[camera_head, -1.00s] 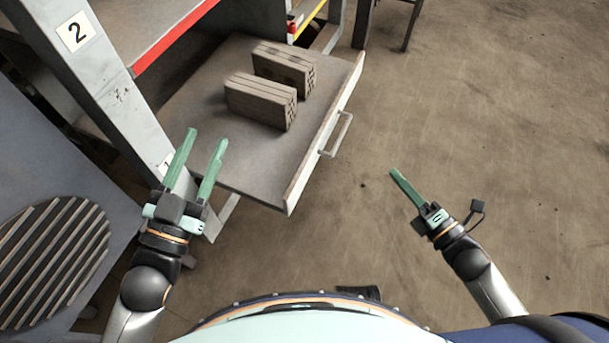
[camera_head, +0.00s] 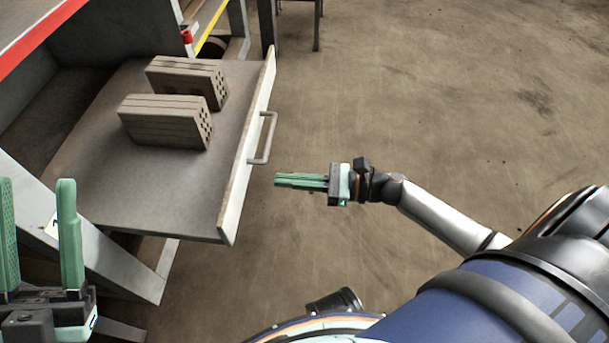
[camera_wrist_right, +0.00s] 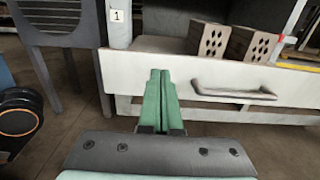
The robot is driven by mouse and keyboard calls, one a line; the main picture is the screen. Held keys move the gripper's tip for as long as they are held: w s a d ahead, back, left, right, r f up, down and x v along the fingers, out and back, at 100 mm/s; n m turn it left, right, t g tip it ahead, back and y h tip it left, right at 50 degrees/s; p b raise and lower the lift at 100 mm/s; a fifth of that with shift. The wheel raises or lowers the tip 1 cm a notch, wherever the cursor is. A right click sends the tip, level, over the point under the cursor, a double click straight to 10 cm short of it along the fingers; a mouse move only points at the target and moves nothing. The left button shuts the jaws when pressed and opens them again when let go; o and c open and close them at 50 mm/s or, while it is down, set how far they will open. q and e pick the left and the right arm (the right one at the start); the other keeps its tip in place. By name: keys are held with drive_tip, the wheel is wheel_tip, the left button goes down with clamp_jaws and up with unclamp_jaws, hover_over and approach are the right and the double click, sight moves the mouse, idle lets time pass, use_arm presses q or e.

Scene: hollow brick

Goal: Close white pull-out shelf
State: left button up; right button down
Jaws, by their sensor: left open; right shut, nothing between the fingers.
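The white pull-out shelf (camera_head: 240,165) is pulled out of the rack, with a grey bed and a white front panel carrying a bar handle (camera_head: 267,138). In the right wrist view, its white front (camera_wrist_right: 215,75) and the handle (camera_wrist_right: 235,94) lie ahead of my fingers. My right gripper (camera_head: 277,180) is shut and empty, just in front of the panel, apart from it and near the handle. In the wrist view its fingertips (camera_wrist_right: 160,72) point at the front, left of the handle. My left gripper (camera_head: 38,184) is open and empty at the lower left, beside the rack's leg.
Two hollow bricks, a nearer one (camera_head: 165,122) and a farther one (camera_head: 188,82), lie on the shelf bed. The rack's grey leg (camera_head: 100,250) stands at the left. The concrete floor (camera_head: 420,90) right of the shelf is clear.

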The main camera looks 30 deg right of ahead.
sight(236, 177)
use_arm(q)
drive_tip(key=shift+d+f+b, duration=0.1)
drive_tip(key=shift+f+b, duration=0.3)
drive_tip(key=shift+f, duration=0.2)
use_arm(e)
drive_tip(key=x, duration=0.8)
drive_tip(key=shift+d, duration=0.1)
use_arm(q)
drive_tip(key=shift+w, duration=0.1)
